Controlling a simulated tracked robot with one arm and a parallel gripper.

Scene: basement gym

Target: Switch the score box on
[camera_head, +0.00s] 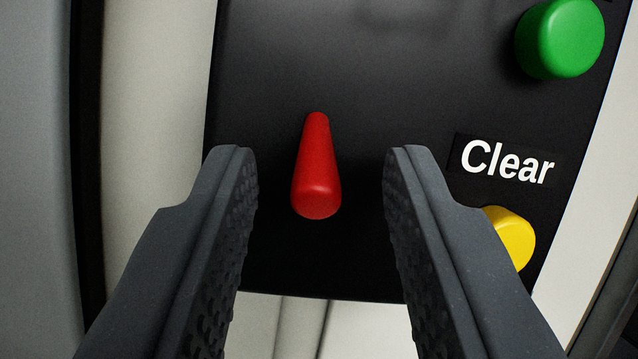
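The score box shows as a black panel (285,60) that fills the middle of the view. A red lever (317,175) stands out from the panel, its thick rounded end toward the camera and lower in the picture. My gripper (318,165) is open, with one dark finger on each side of the red lever. There is a visible gap between the lever and both fingers. The panel's upper part is cut off by the picture edge.
A green button (560,38) is at the upper right of the panel. A yellow button (512,238) sits below the "Clear" label (507,162), partly hidden by my right finger. Pale surfaces flank the panel at left (160,100) and right.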

